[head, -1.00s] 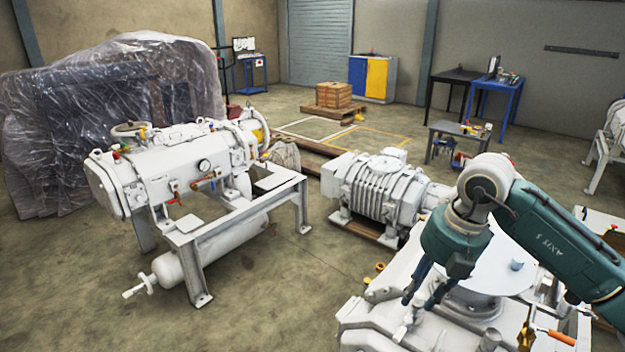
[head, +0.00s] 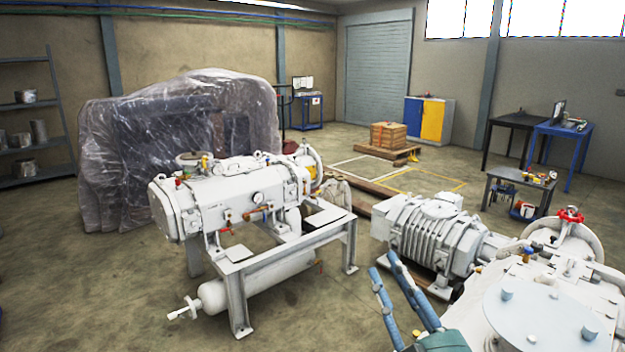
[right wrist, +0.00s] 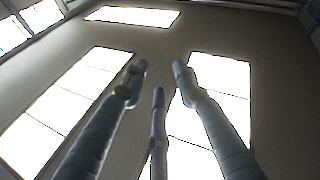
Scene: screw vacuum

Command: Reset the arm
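My right gripper (head: 384,264) rises from the bottom of the head view with its blue-grey fingers pointing up and spread apart. It is open and nothing is between the fingers. In the right wrist view the fingers of the right gripper (right wrist: 158,75) stand apart against the ceiling and its bright panels. Most of the right arm is below the head view. My left gripper is not in view. A white machine with a red valve handle (head: 570,215) and a round flat top (head: 535,318) stands at the lower right, to the right of the gripper.
A white pump on a frame (head: 235,200) stands left of centre, with open floor in front. A ribbed white pump (head: 435,235) stands behind the gripper. A plastic-wrapped load (head: 170,140), shelves (head: 40,178) and work tables (head: 515,122) are farther back.

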